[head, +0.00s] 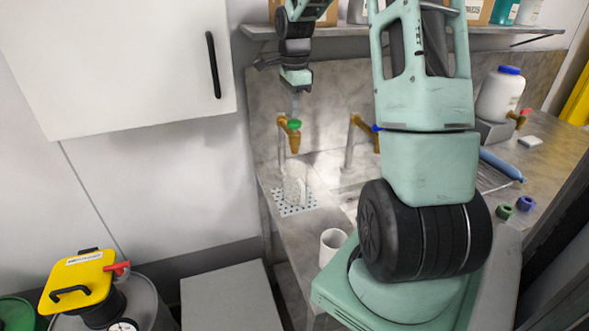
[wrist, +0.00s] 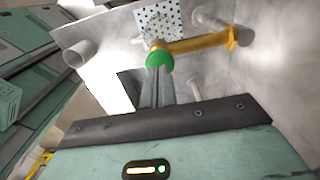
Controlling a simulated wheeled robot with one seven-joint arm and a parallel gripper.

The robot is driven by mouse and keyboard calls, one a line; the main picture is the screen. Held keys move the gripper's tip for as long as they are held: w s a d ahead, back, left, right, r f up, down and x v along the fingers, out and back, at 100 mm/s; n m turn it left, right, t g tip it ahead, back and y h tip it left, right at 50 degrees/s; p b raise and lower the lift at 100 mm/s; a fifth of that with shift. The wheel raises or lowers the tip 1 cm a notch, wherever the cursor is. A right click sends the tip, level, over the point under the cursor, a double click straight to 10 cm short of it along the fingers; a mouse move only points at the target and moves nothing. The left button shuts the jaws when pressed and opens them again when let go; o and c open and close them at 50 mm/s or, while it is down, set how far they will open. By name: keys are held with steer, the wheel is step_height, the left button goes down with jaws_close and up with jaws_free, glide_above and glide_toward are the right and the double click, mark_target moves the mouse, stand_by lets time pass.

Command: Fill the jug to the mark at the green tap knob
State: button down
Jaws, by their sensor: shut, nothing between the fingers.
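The green tap knob (head: 294,124) sits on top of a brass tap (head: 283,122) fixed at the back of the counter. A pale, whitish jug (head: 295,185) stands upright under that tap on a perforated drain plate (head: 312,203). Its mark and water level cannot be made out. My gripper (head: 295,112) is shut and empty, pointing down just above the knob. In the wrist view the fingertips (wrist: 158,70) line up with the green knob (wrist: 159,60); whether they touch it I cannot tell. The drain plate (wrist: 152,12) shows beyond, with the jug mostly hidden behind the knob and tap.
A second brass tap with a blue knob (head: 376,128) stands to the right. A white cup (head: 331,246) is at the counter's front. A shelf (head: 345,31) runs above, and a white cabinet (head: 120,65) hangs left. A blue-capped container (head: 501,95) stands right.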

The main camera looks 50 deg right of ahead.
steer(key=shift+f+b, duration=0.75)
steer(key=shift+f, duration=0.5)
steer(key=shift+r, duration=0.1)
stand_by(1.3)
step_height(320, 180, up, 7)
steer(key=p, duration=0.6)
steer(key=shift+r, duration=0.15)
steer(key=shift+s+f, duration=0.1)
steer(key=shift+f, duration=0.1)
